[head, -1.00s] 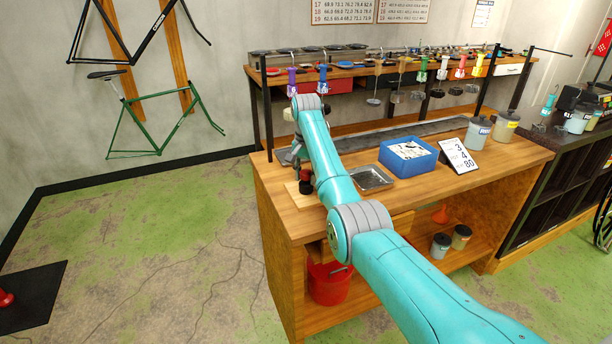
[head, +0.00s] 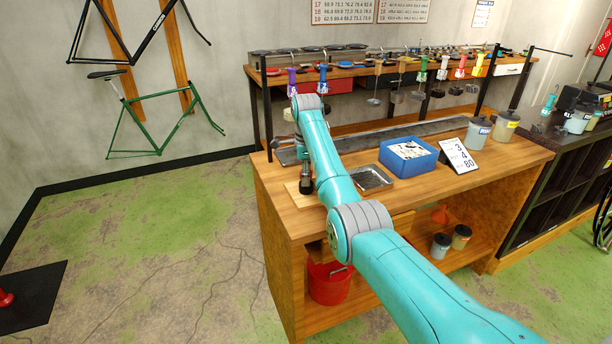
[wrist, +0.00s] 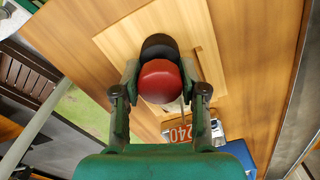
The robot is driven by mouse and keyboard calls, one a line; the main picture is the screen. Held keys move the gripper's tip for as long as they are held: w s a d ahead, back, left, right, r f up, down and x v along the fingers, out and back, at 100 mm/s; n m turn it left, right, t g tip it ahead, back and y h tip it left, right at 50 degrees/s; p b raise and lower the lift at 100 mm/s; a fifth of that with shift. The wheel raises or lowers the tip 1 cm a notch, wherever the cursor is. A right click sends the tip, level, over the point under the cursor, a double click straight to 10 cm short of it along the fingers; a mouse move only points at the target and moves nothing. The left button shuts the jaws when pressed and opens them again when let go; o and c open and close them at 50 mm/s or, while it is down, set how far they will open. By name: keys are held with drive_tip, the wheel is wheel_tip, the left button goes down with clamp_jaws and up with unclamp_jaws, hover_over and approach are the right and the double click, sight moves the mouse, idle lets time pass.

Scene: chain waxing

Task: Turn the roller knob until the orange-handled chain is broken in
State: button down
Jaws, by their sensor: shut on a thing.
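In the wrist view, my gripper (wrist: 160,83) is closed around a round red knob (wrist: 160,82), one finger on each side. A dark round part (wrist: 159,47) shows just beyond the knob, over a wooden board. In the head view, my gripper (head: 306,186) is small and dark at the left end of the bench, mostly behind my arm. The knob cannot be made out there. An orange-looking handle (head: 378,68) hangs on the rack among other coloured handles; I cannot tell whether it is the task's chain. Any chain at the roller is hidden.
The wooden bench (head: 450,183) holds a metal tray (head: 371,179), a blue bin (head: 408,156), a number card (head: 458,156) and two lidded jars at the right. A red bucket (head: 329,283) stands below.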

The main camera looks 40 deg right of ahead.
drive_tip(key=m, duration=0.3)
drive_tip(key=n, duration=0.7)
drive_tip(key=shift+n, duration=0.4)
drive_tip(key=n, duration=0.8)
drive_tip(key=shift+n, duration=0.3)
drive_tip(key=m, duration=0.8)
drive_tip(key=shift+m, duration=0.4)
drive_tip(key=m, duration=0.7)
drive_tip(key=shift+m, duration=0.3)
drive_tip(key=n, duration=1.6)
drive_tip(key=shift+n, duration=0.3)
drive_tip(key=c, duration=0.6)
unclamp_jaws()
